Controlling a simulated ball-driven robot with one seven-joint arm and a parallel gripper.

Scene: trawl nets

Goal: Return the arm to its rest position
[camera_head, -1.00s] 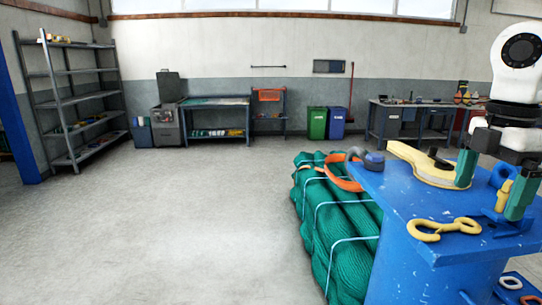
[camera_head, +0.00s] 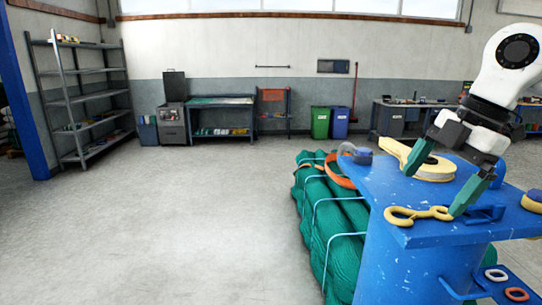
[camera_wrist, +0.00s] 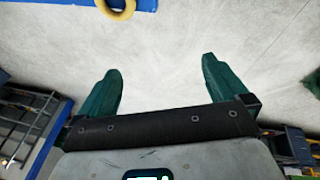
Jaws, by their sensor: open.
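My gripper (camera_head: 437,188) has two green fingers and hangs over the blue stand (camera_head: 372,250) at the right of the head view, on my white and black arm. The fingers are spread wide with nothing between them.
A grey shackle (camera_head: 354,153) and an orange ring (camera_head: 337,172) are at the stand's left edge. Bundled green nets (camera_head: 325,215) lie beside the stand. Shelves (camera_head: 85,100), benches and bins line the back wall. The floor (camera_head: 190,220) at left is clear.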

